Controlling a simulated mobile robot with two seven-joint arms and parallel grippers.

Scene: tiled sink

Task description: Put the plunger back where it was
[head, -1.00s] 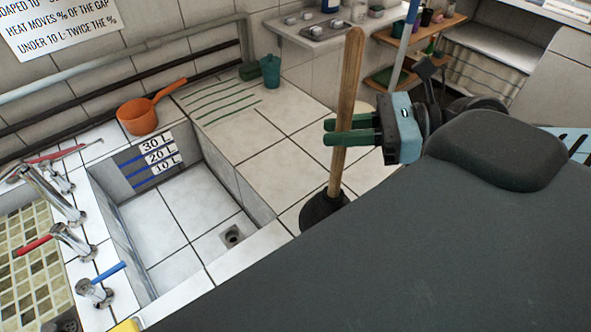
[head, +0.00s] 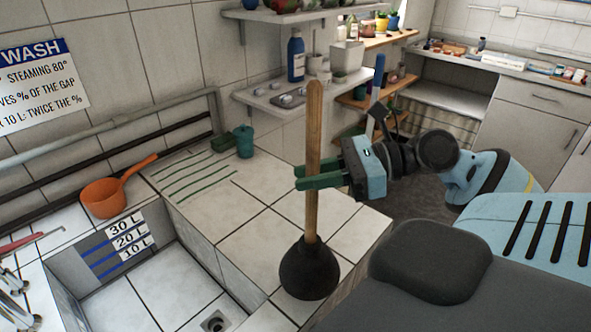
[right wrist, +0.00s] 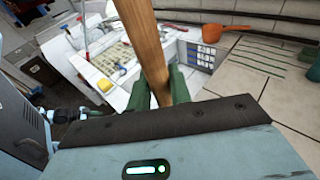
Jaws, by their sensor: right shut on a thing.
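The plunger (head: 311,268) has a black rubber cup and a long wooden handle. It is upright at the right of the sink basin, its cup at the tiled ledge; I cannot tell whether the cup touches the tiles. My right gripper (head: 312,182) is shut on the handle about midway up. In the right wrist view the wooden handle (right wrist: 146,45) runs between the green fingers (right wrist: 158,90). The handle hides part of the sink there. My left gripper is not in view.
The tiled sink basin (head: 140,290) with a drain lies to the left. An orange dipper (head: 104,198) and a teal cup (head: 244,142) stand at the back. Green stripes (head: 195,175) mark the ledge. A small wall shelf (head: 290,104) is behind the handle.

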